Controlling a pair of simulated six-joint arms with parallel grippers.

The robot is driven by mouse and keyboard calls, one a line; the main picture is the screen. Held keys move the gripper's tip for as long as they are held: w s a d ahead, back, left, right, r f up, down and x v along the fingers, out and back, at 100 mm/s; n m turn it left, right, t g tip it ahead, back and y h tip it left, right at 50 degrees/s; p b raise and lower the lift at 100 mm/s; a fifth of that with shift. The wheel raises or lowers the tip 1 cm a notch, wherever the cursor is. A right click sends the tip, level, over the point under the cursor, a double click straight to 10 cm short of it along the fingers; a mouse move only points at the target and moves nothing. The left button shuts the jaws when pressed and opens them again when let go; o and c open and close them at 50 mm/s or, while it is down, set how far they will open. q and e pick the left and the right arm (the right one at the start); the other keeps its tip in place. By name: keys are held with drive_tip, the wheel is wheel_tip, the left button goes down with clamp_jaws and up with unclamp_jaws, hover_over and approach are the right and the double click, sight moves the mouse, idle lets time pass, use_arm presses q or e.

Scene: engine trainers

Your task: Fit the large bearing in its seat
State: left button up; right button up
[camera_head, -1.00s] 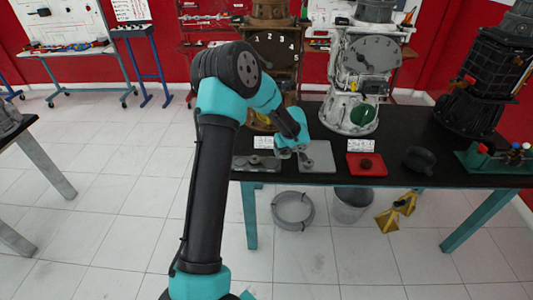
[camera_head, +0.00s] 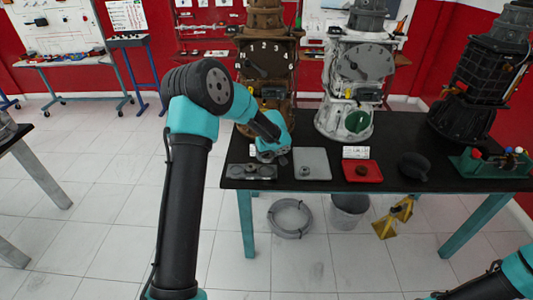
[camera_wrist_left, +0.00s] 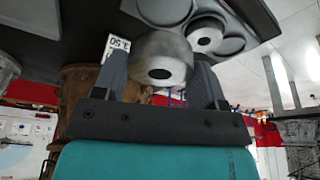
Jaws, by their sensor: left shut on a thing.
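My left gripper (camera_head: 272,155) is low over the left end of the black table. In the left wrist view (camera_wrist_left: 162,85) its two dark fingers are shut on a silver ring-shaped bearing (camera_wrist_left: 164,48) with a dark central hole. A grey plate with round seats (camera_wrist_left: 222,18) is just beyond the bearing; in the head view this plate (camera_head: 240,171) lies beside the gripper. I cannot tell whether the bearing touches the plate. In the head view the gripper mostly hides the bearing. My right arm enters at the lower right; its gripper is out of view.
A grey tray (camera_head: 318,159) holds a small dark ring (camera_head: 303,171). A red tray (camera_head: 368,179) holds a brown part (camera_head: 361,170). A black bowl-like part (camera_head: 414,165) is farther right. Tall brown (camera_head: 267,72) and white (camera_head: 345,105) engine trainers stand behind.

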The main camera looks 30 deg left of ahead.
use_arm(q)
hover_over(265, 170)
drive_tip(key=d, duration=0.1)
drive_tip(key=shift+f, duration=2.55)
drive_tip(key=shift+f, duration=0.6)
drive_tip(key=shift+s+f, duration=0.15)
drive_tip(key=shift+f, duration=0.4)
idle(0.4)
drive_tip(key=o, duration=1.2)
drive_tip(key=shift+r, duration=0.1)
drive_tip(key=shift+a, duration=0.1)
drive_tip(key=shift+s+r, duration=0.15)
drive_tip(key=shift+r, duration=0.4)
drive_tip(key=v, duration=1.6)
drive_tip(key=shift+d+r, duration=0.25)
drive_tip(key=shift+d, duration=0.2)
